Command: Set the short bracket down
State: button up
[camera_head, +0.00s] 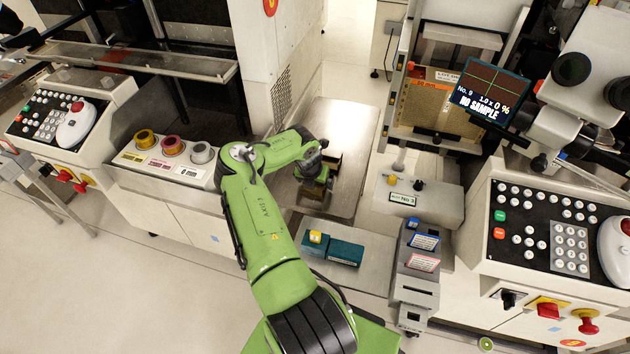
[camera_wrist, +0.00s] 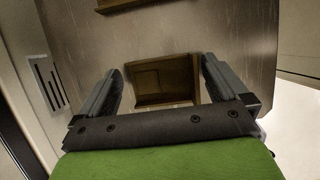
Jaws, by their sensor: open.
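My gripper (camera_head: 315,182) is over the metal plate (camera_head: 345,125); the wrist view shows its two fingers (camera_wrist: 160,70) apart. A brown bracket (camera_wrist: 167,82) with a recessed face lies on the plate between the fingers, seemingly the short one. A small gap shows beside each finger, and its near end is hidden by the gripper body. A second brown piece (camera_wrist: 120,4) is cut off at the top of the wrist view. In the head view, a brown piece (camera_head: 333,160) shows just behind the gripper, partly hidden by it.
A tall white cabinet (camera_head: 275,50) stands left of the plate. A grey control box (camera_head: 425,200) is to the right. The plate's far part is clear.

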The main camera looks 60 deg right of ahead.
jog(key=w+p+v, duration=0.1)
jog(key=p+v, duration=0.3)
jog(key=v, duration=0.8)
jog(key=w+a+r+m+t+y, duration=0.1)
jog(key=w+a+r+m, duration=0.25)
jog(key=a+r, duration=0.4)
jog(key=w+a+r+m+t+y, duration=0.25)
jog(key=a+r+m, duration=0.3)
jog(key=a, duration=0.35)
jog(key=w+a+r+m+t+y, duration=0.1)
jog(key=w+a+r+m, duration=0.25)
jog(key=a+r, duration=0.4)
jog(key=s+a+r+m+y, duration=0.1)
jog(key=s+a+r, duration=0.15)
jog(key=a, duration=0.35)
jog(key=s+a+r+m, duration=0.1)
jog(key=a+r+m, duration=0.15)
jog(key=a, duration=0.25)
jog(key=s+a+r+m, duration=0.3)
jog(key=s+a, duration=0.5)
jog(key=s, duration=0.4)
jog(key=shift+s+r+m+h, duration=0.2)
jog(key=shift+r+m+h, duration=0.2)
jog(key=shift+r+h, duration=0.05)
jog(key=shift+r, duration=0.1)
